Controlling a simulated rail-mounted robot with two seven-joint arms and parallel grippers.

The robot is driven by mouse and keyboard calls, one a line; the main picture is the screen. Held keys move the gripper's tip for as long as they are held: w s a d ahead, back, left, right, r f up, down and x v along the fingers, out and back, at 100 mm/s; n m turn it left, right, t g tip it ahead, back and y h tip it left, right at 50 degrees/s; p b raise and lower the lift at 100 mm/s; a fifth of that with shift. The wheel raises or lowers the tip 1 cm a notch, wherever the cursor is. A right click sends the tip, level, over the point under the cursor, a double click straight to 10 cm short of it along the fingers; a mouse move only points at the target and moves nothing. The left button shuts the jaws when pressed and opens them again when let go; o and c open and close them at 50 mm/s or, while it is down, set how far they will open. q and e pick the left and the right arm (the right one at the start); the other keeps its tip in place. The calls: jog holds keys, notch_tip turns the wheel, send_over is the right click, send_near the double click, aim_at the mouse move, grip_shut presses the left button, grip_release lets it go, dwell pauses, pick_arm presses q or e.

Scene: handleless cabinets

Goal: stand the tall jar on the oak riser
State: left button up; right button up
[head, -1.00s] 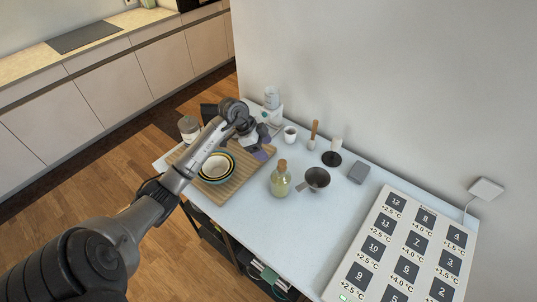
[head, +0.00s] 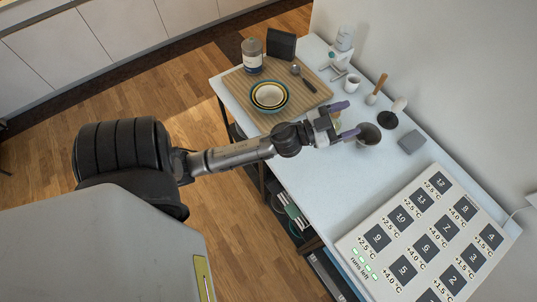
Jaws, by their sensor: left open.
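A tall jar with a greyish body and a pale label (head: 252,56) stands upright at the far left edge of the ribbed wooden board (head: 238,92), which looks like the oak riser. I cannot tell whether its whole base rests on the board. My left gripper (head: 346,119) is open, with purple fingers, over the middle of the table, well to the right of the jar. A yellowish corked bottle (head: 337,118) is mostly hidden behind the gripper, at or between its fingers. My right gripper is not in view.
Nested bowls (head: 269,95) and a dark-headed spoon (head: 299,73) lie on the board. A dark pan (head: 368,135) is just right of the gripper, with a white cup (head: 351,82) behind. A panel of numbered tiles (head: 425,240) covers the front right. The table's front middle is clear.

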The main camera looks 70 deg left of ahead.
pick_arm(q)
jog(key=s+d+f+n+g+y, duration=0.1)
jog(key=s+d+f+n+g, duration=0.1)
jog(key=s+f+g, duration=0.5)
jog(key=s+d+f+n+g+y, duration=0.2)
jog(key=s+d+f+g, duration=0.2)
jog(key=s+f+g, duration=0.3)
jog(key=s+f, duration=0.2)
jog(key=s, duration=0.1)
jog(key=shift+d+f+y, duration=0.3)
jog(key=shift+d+f, duration=0.05)
jog(key=shift+f, duration=0.05)
jog(key=shift+o, duration=0.4)
jog(key=s+d+f+m+g+h, duration=0.1)
jog(key=s+d+m+g+h, duration=0.1)
jog(key=s, duration=0.5)
jog(key=d+g, duration=0.1)
jog(key=d, duration=0.1)
jog(key=shift+s+d+f+g, duration=0.15)
jog(key=shift+d+f+g, duration=0.15)
jog(key=shift+d+g, duration=0.1)
